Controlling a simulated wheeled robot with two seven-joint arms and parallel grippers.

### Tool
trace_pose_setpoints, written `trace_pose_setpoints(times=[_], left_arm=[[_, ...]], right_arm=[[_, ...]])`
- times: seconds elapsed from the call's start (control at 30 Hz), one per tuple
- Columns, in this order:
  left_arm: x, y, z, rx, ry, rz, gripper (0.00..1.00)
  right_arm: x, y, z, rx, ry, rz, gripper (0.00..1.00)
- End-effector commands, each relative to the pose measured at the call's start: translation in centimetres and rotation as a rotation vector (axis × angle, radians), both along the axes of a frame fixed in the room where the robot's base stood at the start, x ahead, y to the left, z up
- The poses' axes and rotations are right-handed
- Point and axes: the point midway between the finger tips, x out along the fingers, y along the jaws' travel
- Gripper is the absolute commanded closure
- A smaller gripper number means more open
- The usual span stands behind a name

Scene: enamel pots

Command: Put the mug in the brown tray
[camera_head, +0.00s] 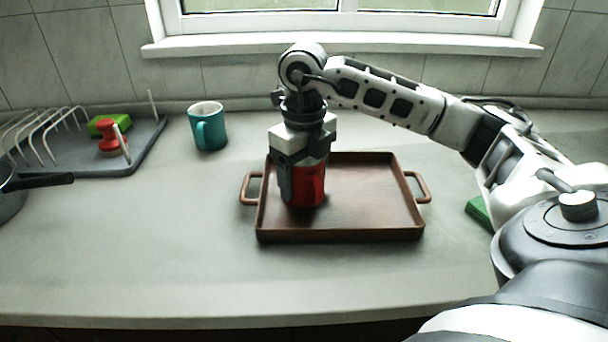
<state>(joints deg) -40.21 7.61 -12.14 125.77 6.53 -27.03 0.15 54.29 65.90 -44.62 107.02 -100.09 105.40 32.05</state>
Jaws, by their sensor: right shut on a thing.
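The brown tray (340,236) lies on the counter in the middle of the head view, with a looped handle at each end. My right gripper (303,172) reaches over its left part, pointing down, and is shut on a red cylindrical vessel (309,189). The vessel is upright within the tray's outline; I cannot tell whether its base touches the tray floor. Its top is hidden by the gripper and no handle shows. A teal mug (209,130) stands upright on the counter, left of and behind the tray, apart from the gripper. My left gripper is not in view.
A grey drying rack (88,160) at the left holds a green block (108,124) and a red item (111,143). A dark pan (12,192) is at the left edge. A green item (479,212) lies right of the tray, partly behind my arm. The front counter is clear.

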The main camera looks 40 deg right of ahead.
Motion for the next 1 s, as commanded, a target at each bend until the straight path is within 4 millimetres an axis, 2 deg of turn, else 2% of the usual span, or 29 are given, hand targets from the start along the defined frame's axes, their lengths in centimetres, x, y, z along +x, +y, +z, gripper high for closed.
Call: trace_pose_setpoints(times=[0.33, 0.37, 0.4, 0.43, 0.77, 0.87, 1.0], left_arm=[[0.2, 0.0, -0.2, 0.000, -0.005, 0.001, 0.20], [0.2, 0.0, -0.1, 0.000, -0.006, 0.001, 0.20], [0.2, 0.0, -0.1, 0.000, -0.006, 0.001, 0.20], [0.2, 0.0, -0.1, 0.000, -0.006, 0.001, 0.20], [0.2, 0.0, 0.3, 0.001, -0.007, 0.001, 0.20], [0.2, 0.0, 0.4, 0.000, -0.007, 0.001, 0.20], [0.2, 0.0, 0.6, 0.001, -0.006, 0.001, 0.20]], right_arm=[[0.0, 0.0, -0.4, 0.000, -0.002, -0.001, 0.62], [0.0, 0.0, -0.3, 0.000, -0.001, -0.001, 0.25], [0.0, 0.0, -0.3, 0.000, -0.001, -0.001, 0.14], [0.0, 0.0, -0.3, 0.000, -0.001, -0.001, 0.09], [0.0, 0.0, 0.2, 0.000, -0.001, -0.001, 0.09], [0.1, 0.1, 1.1, 0.001, -0.004, -0.001, 0.09], [0.1, 0.0, 3.9, 0.001, -0.007, -0.001, 0.09]])
